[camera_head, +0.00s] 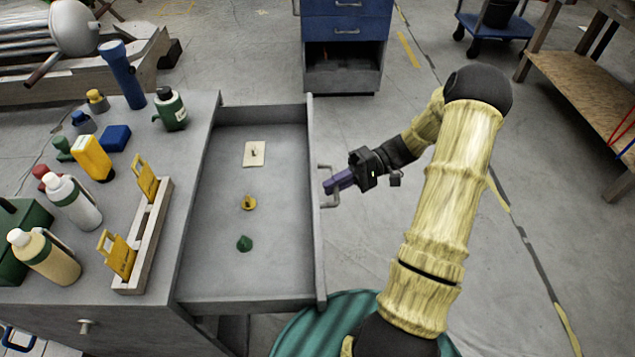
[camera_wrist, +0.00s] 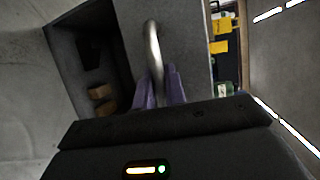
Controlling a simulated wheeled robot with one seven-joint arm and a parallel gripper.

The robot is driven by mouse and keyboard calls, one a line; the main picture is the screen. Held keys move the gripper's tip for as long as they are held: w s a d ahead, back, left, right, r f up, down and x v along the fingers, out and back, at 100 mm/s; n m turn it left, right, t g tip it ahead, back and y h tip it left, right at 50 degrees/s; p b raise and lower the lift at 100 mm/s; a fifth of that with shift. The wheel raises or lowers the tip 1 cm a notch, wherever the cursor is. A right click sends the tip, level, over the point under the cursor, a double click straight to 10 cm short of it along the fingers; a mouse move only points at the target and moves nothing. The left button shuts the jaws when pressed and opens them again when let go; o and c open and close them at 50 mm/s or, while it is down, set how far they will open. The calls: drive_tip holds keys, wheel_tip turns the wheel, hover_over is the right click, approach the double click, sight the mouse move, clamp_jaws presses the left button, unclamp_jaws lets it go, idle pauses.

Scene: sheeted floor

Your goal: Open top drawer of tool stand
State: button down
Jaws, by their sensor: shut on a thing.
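The grey tool stand (camera_head: 150,210) is at the left in the head view. Its top drawer (camera_head: 215,180) is pulled well out to the right, and its inside shows. A metal bar handle (camera_head: 329,172) is on the drawer's front, and it also shows in the wrist view (camera_wrist: 152,45). My gripper (camera_head: 338,184) is at the handle with its purple fingers shut on the bar. In the wrist view the fingers (camera_wrist: 160,90) sit on both sides of the bar.
In the drawer lie a light plate (camera_head: 254,153), a yellow piece (camera_head: 248,203) and a green piece (camera_head: 244,243). Bottles and tools stand on the stand's top. A blue cabinet (camera_head: 345,40) is at the back and a wooden bench (camera_head: 580,85) at the right.

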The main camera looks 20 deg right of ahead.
drive_tip(key=shift+s+d, duration=0.15)
drive_tip(key=shift+d, duration=0.15)
drive_tip(key=c, duration=1.5)
unclamp_jaws()
drive_tip(key=shift+o, duration=0.2)
drive_tip(key=p+v, duration=0.3)
drive_tip(key=v, duration=1.4)
drive_tip(key=shift+d, duration=0.2)
